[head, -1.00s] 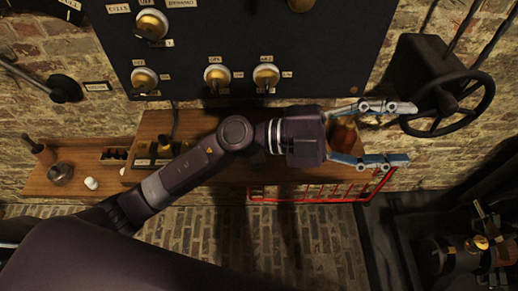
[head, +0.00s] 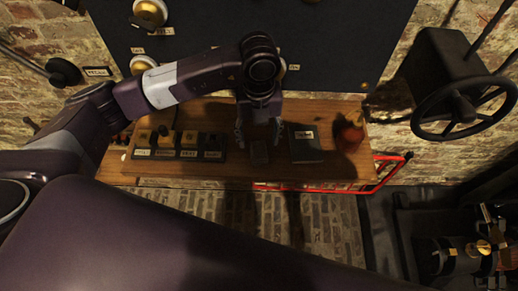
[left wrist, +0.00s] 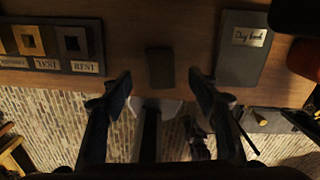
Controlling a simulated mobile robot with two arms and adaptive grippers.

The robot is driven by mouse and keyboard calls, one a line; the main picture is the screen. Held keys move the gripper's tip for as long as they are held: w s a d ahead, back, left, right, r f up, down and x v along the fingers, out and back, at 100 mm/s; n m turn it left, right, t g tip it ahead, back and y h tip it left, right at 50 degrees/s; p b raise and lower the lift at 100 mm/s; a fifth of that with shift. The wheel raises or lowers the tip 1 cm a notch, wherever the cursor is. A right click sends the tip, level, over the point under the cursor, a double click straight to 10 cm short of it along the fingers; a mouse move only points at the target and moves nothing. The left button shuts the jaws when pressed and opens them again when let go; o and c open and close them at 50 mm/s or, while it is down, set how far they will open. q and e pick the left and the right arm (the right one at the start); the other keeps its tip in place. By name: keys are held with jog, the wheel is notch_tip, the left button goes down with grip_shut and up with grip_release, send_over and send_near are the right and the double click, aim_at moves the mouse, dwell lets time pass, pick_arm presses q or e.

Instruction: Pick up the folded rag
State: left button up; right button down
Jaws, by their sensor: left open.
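A small dark folded cloth, which looks like the rag (head: 259,154), lies flat on the wooden bench between the labelled tray and the book. In the left wrist view the rag (left wrist: 160,68) is a dark rounded rectangle, just beyond the fingertips and centred between them. My left gripper (head: 259,138) is open and empty, pointing down over the bench at the rag. Its two fingers also show spread apart in the left wrist view (left wrist: 161,88); neither visibly touches the rag. My right gripper is not in view.
A dark book (head: 305,150), labelled "Day book" in the wrist view, lies right of the rag. A reddish rounded object (head: 347,134) stands farther right. A dark tray (head: 174,155) with several blocks is on the left. A black handwheel (head: 464,108) juts out at right.

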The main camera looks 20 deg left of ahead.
aim_at(258, 150)
pick_arm(q)
notch_tip(258, 150, down, 5)
jog(key=shift+s+r+p, duration=0.15)
jog(key=shift+r+p, duration=0.05)
jog(key=shift+p, duration=0.95)
jog(key=shift+f, duration=0.5)
jog(key=c, duration=1.1)
notch_tip(258, 150, up, 9)
jog(key=b, duration=0.2)
jog(key=shift+d+f+b, duration=0.1)
jog(key=shift+b, duration=0.3)
jog(key=shift+c, duration=0.2)
jog(key=shift+r, duration=0.6)
